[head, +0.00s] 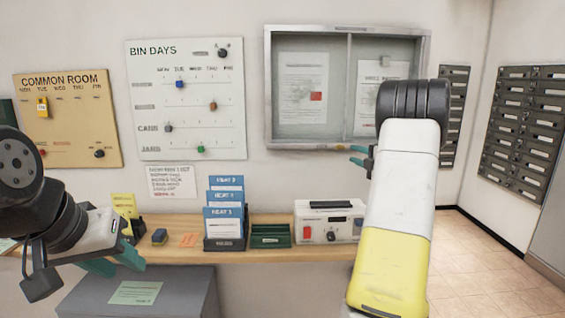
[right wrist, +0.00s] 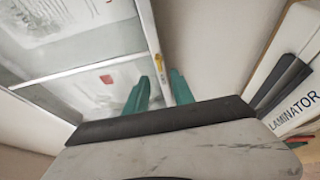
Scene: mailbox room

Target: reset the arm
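My right arm rises at the right of the head view, and its gripper (head: 358,156) points left in front of the glass notice case (head: 273,135). Its green fingers are apart with nothing between them; they also show in the right wrist view (right wrist: 160,92). My left gripper (head: 116,262) hangs at the lower left near the shelf's front edge, above a grey cabinet. Its green fingers look apart and hold nothing that I can see.
The wooden shelf (head: 290,256) carries a rack of blue cards (head: 225,215), a green tray (head: 270,236) and a white laminator (head: 312,228), partly behind my right arm. A grey cabinet (head: 190,291) stands below left. Open floor (head: 480,260) lies at the right, below the mailboxes (head: 522,130).

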